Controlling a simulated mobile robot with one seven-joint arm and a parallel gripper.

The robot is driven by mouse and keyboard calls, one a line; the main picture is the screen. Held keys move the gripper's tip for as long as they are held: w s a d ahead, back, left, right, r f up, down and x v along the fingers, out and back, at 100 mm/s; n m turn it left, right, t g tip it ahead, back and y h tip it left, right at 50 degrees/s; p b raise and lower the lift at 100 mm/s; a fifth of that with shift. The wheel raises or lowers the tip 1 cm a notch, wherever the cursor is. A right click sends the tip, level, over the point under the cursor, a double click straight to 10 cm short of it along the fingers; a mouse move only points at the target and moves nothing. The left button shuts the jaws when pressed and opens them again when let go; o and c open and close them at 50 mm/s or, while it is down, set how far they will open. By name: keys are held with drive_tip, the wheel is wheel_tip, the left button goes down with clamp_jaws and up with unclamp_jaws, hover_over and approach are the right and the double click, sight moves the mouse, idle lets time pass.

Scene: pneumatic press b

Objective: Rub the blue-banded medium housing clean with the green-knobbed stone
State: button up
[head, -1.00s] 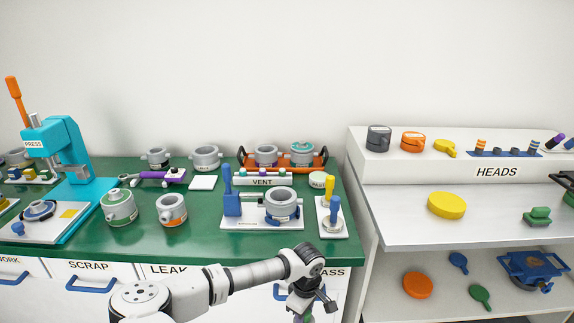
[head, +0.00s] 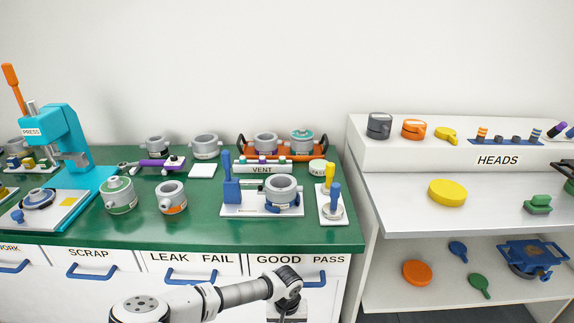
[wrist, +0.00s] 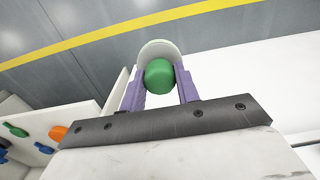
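A grey housing with blue low on its side (head: 284,190) sits in a white fixture with a blue upright clamp (head: 231,192) on the green bench; it looks like the blue-banded one. My gripper (wrist: 160,82) shows in the wrist view with its purple fingers on both sides of a green knob (wrist: 159,77). The pale rounded stone (wrist: 150,49) shows beyond the knob. The gripper looks shut on the knob, and the stone hangs clear over the floor. In the head view my wrist is low in front of the drawers, with the fingers and stone out of frame.
A white plate with yellow and blue handles (head: 332,207) stands right of the fixture. Green-banded (head: 119,195) and orange-banded (head: 171,197) housings stand to its left. The orange tray (head: 284,153) is behind. A gap separates the bench from the shelf unit (head: 400,222).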

drive_tip(key=c, duration=0.6)
drive_tip(key=shift+a, duration=0.15)
